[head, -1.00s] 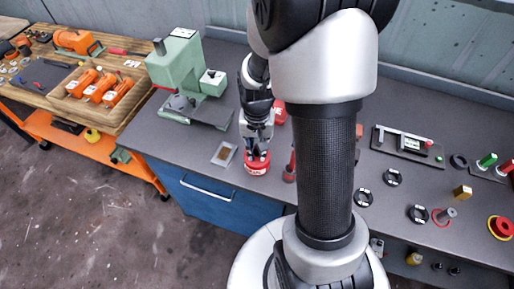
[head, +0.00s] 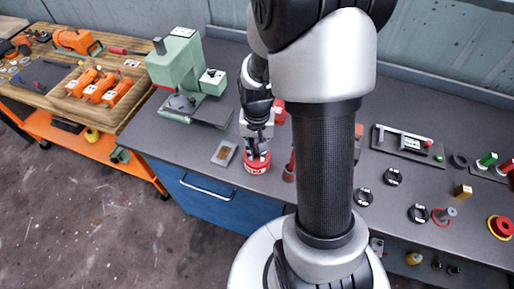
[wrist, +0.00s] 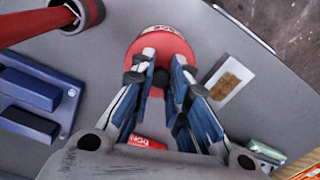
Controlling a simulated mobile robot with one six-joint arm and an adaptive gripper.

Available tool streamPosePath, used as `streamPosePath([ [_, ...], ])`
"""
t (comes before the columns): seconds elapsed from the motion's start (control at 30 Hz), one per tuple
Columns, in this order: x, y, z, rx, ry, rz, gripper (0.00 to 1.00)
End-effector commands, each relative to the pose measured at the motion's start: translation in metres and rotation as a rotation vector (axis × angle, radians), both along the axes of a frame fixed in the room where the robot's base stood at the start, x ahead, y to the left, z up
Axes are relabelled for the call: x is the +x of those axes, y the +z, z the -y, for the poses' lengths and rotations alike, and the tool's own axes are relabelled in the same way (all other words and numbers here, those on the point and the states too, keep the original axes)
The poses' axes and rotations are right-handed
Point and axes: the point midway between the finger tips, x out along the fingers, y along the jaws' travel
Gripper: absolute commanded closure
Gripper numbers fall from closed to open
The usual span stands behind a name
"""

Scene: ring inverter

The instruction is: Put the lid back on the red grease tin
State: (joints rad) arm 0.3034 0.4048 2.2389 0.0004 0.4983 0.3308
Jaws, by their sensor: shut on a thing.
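The red grease tin (head: 257,167) stands on the grey bench near its front edge, with a pale label on its side. From above, in the wrist view, its round red top (wrist: 176,46) shows with a dark knob at the middle. My gripper (head: 258,150) points down over the tin. In the wrist view my gripper (wrist: 162,78) has its fingertips closed on the dark knob, which looks like the lid's. The lid appears to be at the tin's top; whether it is fully seated I cannot tell.
A small tray with a brown patch (head: 223,154) lies left of the tin. An upright red thing (head: 290,168) stands close on its right, partly behind my arm. A green press (head: 180,70) stands at the back left. Bare bench lies in front of the press.

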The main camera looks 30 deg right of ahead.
Motion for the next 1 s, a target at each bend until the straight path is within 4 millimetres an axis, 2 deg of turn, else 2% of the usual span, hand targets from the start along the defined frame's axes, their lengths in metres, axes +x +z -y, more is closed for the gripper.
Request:
streamPosePath([
  [0.47,0.0000,-0.0004,0.0000,0.000,0.000,0.000,1.00],
  [0.5,0.0000,-0.0004,0.0000,0.000,0.000,0.000,0.83],
  [0.83,0.0001,-0.0003,0.0001,0.000,0.000,0.000,0.61],
  [1.0,0.0000,-0.0003,0.0000,0.000,0.000,0.000,0.61],
])
